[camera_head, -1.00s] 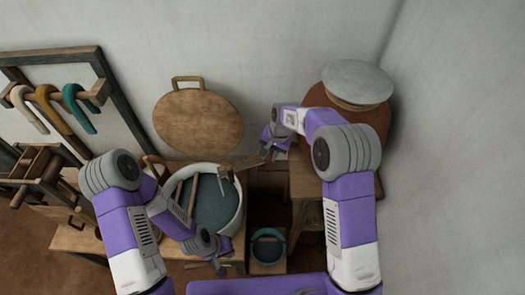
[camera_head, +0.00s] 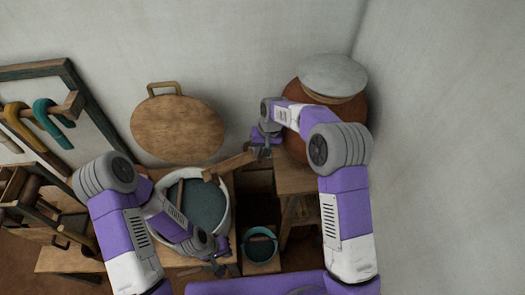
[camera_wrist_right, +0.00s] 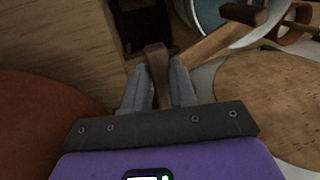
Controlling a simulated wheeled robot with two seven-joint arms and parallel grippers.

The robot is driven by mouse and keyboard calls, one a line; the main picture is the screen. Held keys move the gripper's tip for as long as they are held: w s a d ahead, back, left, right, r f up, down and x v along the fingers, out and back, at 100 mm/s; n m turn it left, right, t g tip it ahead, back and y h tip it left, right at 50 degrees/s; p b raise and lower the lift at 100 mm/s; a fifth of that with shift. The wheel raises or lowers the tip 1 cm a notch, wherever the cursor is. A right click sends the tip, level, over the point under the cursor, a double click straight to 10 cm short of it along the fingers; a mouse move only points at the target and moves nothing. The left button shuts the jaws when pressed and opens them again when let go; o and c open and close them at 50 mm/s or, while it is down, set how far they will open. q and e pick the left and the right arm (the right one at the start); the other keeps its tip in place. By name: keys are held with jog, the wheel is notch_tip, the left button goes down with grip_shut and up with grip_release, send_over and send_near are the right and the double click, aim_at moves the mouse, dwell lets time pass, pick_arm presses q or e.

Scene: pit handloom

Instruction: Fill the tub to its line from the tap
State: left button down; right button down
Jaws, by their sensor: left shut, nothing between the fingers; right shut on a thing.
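The white round tub (camera_head: 228,205) stands on the bench, with dark teal liquid (camera_head: 207,203) inside; I cannot make out its line. A wooden tap (camera_head: 236,164) has a spout reaching from near the big jar to over the tub's rim; I cannot see a stream clearly. My right gripper (camera_head: 266,147) is shut on the tap's upright wooden handle (camera_wrist_right: 158,72), seen close up in the right wrist view, where the spout (camera_wrist_right: 225,43) runs toward the tub (camera_wrist_right: 208,14). My left gripper (camera_head: 219,264) is shut and empty, low at the tub's front side.
A red-brown jar (camera_head: 297,148) with a grey lid stands on a wooden stand at right. A round wooden board (camera_head: 178,130) leans on the wall behind the tub. A small teal-lined container (camera_head: 261,250) sits front right of the tub. Hooks hang on a rack (camera_head: 68,105) at left.

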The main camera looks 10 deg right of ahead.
jog(key=shift+r, duration=0.1)
jog(key=c, duration=0.9)
grip_release()
jog(key=r, duration=0.2)
jog(key=d+r, duration=0.1)
jog(key=r, duration=0.4)
jog(key=shift+d+r, duration=0.2)
jog(key=shift+d, duration=0.05)
jog(key=shift+f, duration=0.1)
